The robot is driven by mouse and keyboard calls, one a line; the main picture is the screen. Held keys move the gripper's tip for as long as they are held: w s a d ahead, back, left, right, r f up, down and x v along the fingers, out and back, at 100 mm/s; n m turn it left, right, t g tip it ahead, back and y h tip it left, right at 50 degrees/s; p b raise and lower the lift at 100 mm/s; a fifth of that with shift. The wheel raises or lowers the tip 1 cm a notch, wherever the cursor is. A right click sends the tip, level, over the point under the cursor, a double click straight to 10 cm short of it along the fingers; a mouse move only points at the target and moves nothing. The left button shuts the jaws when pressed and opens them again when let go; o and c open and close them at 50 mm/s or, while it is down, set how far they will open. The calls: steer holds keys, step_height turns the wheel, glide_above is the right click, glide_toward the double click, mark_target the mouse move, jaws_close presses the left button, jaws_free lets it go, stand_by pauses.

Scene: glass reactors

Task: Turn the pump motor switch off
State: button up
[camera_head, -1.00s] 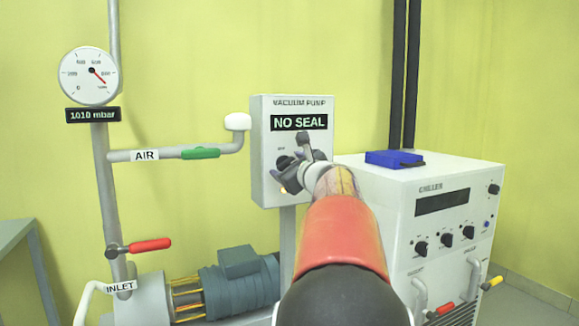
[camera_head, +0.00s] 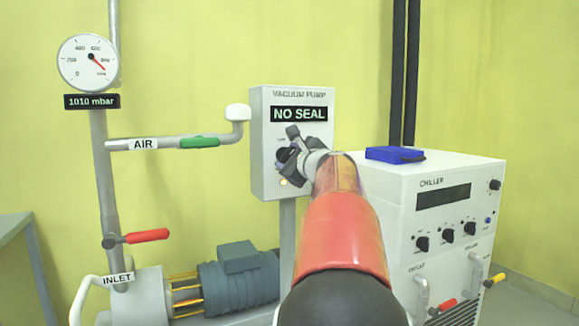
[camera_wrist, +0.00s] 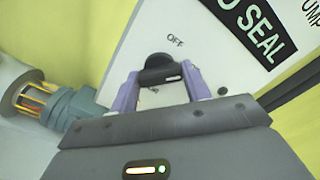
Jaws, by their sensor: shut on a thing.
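The pump motor switch is a black rotary knob (camera_wrist: 160,70) on the white vacuum pump box (camera_head: 262,110). The box's display (camera_head: 298,114) reads NO SEAL. In the wrist view my gripper (camera_wrist: 160,80) has its two purple fingers on either side of the knob, shut on it. The OFF label (camera_wrist: 176,41) shows just beyond the knob. Another label below the knob is mostly hidden. In the head view my gripper (camera_head: 290,150) is at the box's lower front and covers much of the knob. A small orange light (camera_head: 283,182) glows below it.
The chiller (camera_head: 400,195) stands to the right with a blue box (camera_head: 394,154) on top. To the left are the AIR pipe with a green handle (camera_head: 199,142), a gauge (camera_head: 88,62) and the INLET valve's red handle (camera_head: 147,236). The pump motor (camera_head: 238,285) sits below.

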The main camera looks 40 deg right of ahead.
steer(key=shift+o, duration=0.2)
steer(key=n+b, duration=0.3)
steer(key=shift+f+n, duration=0.25)
steer(key=shift+n, duration=0.15)
steer(key=n+b, duration=0.3)
steer(key=n, duration=0.1)
steer(key=shift+r+n, duration=0.15)
steer(key=shift+n, duration=0.15)
steer(key=shift+c, duration=0.2)
steer(key=o, duration=1)
steer(key=shift+r, duration=0.1)
steer(key=b+v, duration=0.1)
steer(key=v, duration=0.6)
steer(key=shift+s, duration=0.4)
